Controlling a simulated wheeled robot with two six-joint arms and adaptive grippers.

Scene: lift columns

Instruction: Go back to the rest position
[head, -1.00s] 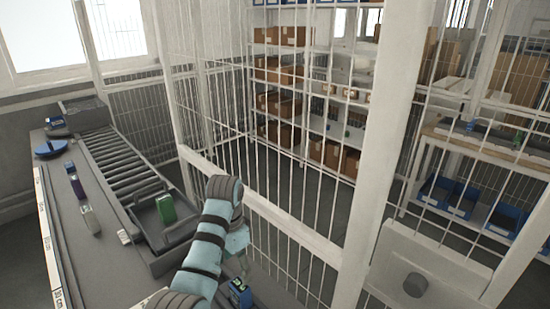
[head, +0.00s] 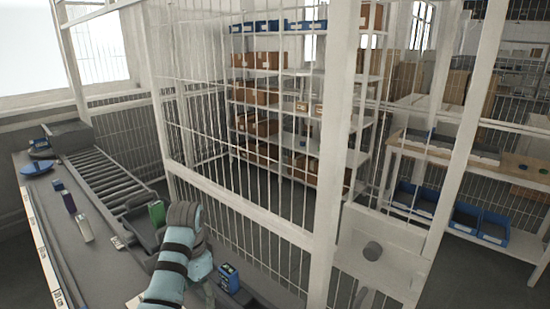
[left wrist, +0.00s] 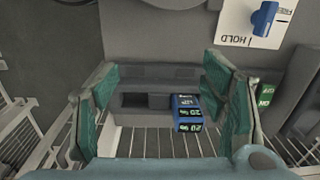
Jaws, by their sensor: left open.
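My left arm comes up from the bottom of the head view, bends, and drops behind its own links, so its gripper is mostly hidden there. In the left wrist view my left gripper (left wrist: 162,82) is open, its two green-padded fingers wide apart with nothing held. A blue device with green digits (left wrist: 187,112) appears between the fingers, nearer the right one, in a grey holder. It also shows beside the arm in the head view (head: 228,278). My right gripper is not in view.
A roller conveyor (head: 105,180) and a grey bench (head: 60,245) with small items lie left. A white wire fence (head: 245,200) closes off shelves on the right. A HOLD plate with blue knob (left wrist: 264,18) is close by.

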